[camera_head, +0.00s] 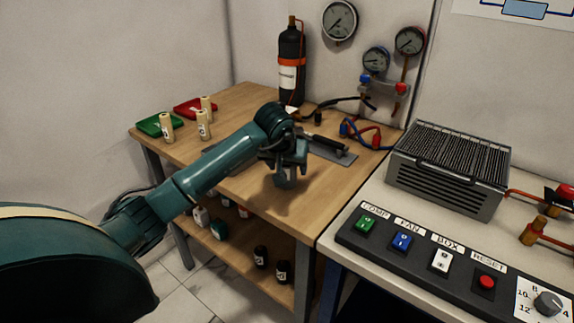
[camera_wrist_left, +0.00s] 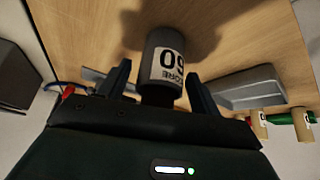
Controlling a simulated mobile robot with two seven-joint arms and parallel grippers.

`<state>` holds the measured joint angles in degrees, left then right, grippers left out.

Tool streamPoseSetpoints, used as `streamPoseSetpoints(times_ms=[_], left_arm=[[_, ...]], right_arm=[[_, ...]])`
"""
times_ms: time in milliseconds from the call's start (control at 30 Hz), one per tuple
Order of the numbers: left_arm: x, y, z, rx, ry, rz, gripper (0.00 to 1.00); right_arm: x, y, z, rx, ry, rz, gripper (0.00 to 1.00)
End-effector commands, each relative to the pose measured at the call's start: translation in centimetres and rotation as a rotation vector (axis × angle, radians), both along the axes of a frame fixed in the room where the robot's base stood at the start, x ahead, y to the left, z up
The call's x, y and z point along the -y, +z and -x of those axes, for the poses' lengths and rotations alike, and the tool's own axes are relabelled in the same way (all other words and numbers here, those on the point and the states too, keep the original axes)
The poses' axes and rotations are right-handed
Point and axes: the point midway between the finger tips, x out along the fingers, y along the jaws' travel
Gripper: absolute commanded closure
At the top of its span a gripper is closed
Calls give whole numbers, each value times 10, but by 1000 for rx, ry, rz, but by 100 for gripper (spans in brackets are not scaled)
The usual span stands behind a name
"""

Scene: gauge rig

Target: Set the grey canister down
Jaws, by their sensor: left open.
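The grey canister (camera_head: 286,179) is under my left gripper (camera_head: 287,160), over the front part of the wooden table (camera_head: 245,185). In the left wrist view the canister (camera_wrist_left: 163,55) has a white label with dark figures and stands between the two fingers of my left gripper (camera_wrist_left: 158,72). The fingers are apart, with a gap visible on both sides of the canister. A dark shadow lies on the wood close to it. I cannot tell whether its base touches the table. My right gripper is not in view.
Beige cylinders (camera_head: 203,131) stand near a green tray (camera_head: 156,124) and a red tray (camera_head: 190,107). A black bottle (camera_head: 291,65) stands at the back. A ribbed grey unit (camera_head: 448,170) is right.

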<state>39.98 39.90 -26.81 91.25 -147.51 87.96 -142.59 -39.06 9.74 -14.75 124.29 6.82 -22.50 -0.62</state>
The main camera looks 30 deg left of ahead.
Motion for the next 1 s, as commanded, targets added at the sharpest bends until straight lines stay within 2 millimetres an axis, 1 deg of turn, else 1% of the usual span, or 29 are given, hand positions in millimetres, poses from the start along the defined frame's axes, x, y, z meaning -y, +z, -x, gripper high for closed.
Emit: streamPoseSetpoints(times_ms=[200,267,333,467,700,833,1000], left_arm=[[0,1,0,-1,0,1,36],[1,4,0,0,0,2,36],[1,10,3,2,-1,-1,36],[4,30,14,3,-1,-3,36],[12,76,38,5,-1,-2,36],[16,94,48,3,-1,-1,36],[18,106,56,1,0,0,36]], right_arm=[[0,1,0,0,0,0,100],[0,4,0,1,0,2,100],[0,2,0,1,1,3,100],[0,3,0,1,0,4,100],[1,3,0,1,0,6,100],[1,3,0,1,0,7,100],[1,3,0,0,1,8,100]])
